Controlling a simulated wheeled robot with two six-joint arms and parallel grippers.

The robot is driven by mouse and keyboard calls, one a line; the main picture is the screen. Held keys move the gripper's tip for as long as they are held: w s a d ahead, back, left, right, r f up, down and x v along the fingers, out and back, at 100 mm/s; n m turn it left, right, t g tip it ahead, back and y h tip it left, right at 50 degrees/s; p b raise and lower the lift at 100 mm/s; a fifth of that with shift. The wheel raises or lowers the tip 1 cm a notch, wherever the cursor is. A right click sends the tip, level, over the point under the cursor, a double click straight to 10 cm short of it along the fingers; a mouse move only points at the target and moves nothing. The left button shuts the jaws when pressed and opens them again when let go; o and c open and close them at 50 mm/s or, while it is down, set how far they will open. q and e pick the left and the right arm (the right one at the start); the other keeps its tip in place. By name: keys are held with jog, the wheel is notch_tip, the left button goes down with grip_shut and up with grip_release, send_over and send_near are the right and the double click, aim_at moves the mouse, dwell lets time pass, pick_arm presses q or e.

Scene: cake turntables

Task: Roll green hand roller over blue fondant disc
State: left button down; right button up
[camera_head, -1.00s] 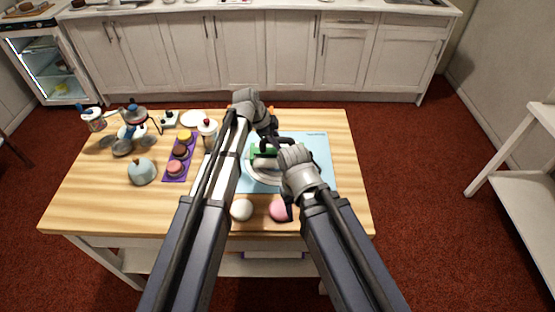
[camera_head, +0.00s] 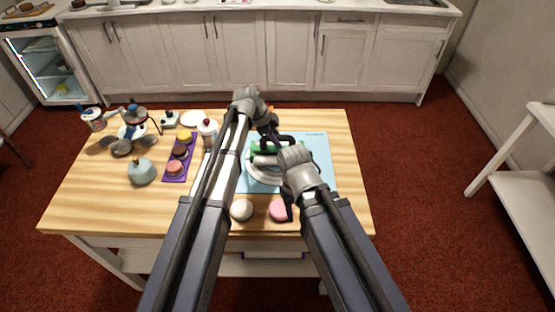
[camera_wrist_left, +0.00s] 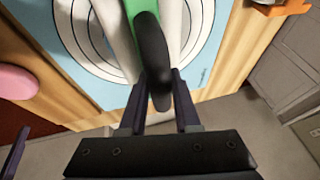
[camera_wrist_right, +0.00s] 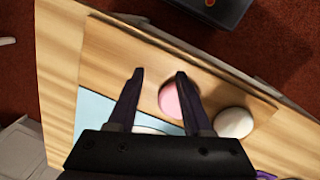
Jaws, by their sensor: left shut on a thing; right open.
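The green hand roller (camera_wrist_left: 123,18) has a dark handle and a pale cylinder, and it also shows in the head view (camera_head: 257,147). My left gripper (camera_wrist_left: 160,95) is shut on its dark handle, above the turntable. In the head view my left gripper (camera_head: 276,138) is at the far side of the turntable. The pale ringed turntable (camera_head: 262,181) is partly covered by my arms and the roller. I cannot make out the blue fondant disc apart from the light blue mat (camera_head: 318,153). My right gripper (camera_wrist_right: 160,80) is open and empty, above the table's near part.
The table's right strip is clear.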

pick_arm(q)
jog(key=shift+w, duration=0.1)
dwell(0.3)
jog(key=shift+w+a, duration=0.1)
jog(key=shift+w, duration=0.95)
jog(key=shift+s, duration=0.15)
jog(key=shift+s, duration=1.15)
jog(key=shift+s+f, duration=0.1)
jog(key=shift+s, duration=0.95)
jog(key=shift+w, duration=0.1)
